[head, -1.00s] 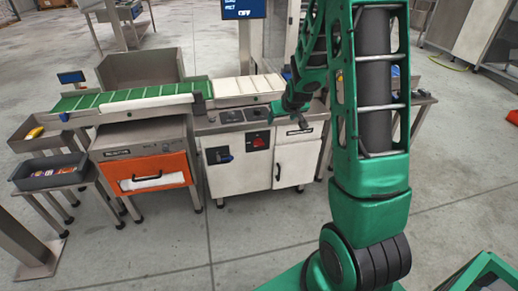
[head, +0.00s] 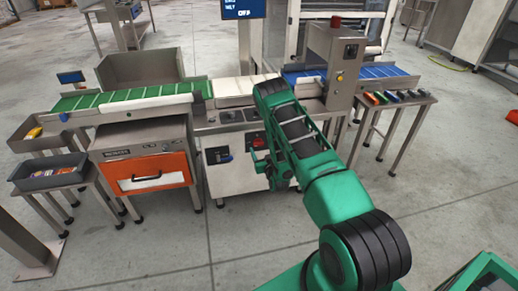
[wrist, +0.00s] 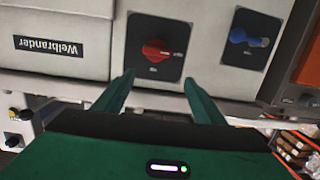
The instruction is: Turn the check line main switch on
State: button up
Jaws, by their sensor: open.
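The check line cabinet (head: 232,174) has a red rotary switch (wrist: 156,49) on a dark plate. The red switch also shows in the head view (head: 257,142), partly behind my arm. A blue-handled switch (wrist: 248,38) on its own dark plate sits beside it, also in the head view (head: 222,156). The small lettering is unreadable. My gripper (wrist: 159,79) is open and empty, its fingers pointing at the panel just short of the red switch and spaced to either side of it. In the head view my gripper (head: 262,166) is partly hidden by my arm.
A screen (head: 243,10) above the line reads OFF. A green belt (head: 120,99) and a blue belt (head: 350,72) flank the cabinet. An orange-fronted unit (head: 150,173) stands left, a side table (head: 397,100) with small items right. The floor in front is clear.

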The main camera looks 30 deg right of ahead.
aim_at(259, 145)
notch_tip(259, 145, down, 4)
jog(key=s+t+h, duration=0.1)
jog(key=s, duration=0.2)
jog(key=shift+m, duration=0.3)
jog(key=x, duration=1)
jog(key=shift+w+d+r, duration=0.1)
jog(key=shift+w+r, duration=0.05)
jog(key=shift+w, duration=0.2)
jog(key=shift+c, duration=0.6)
jog(key=c, duration=0.9)
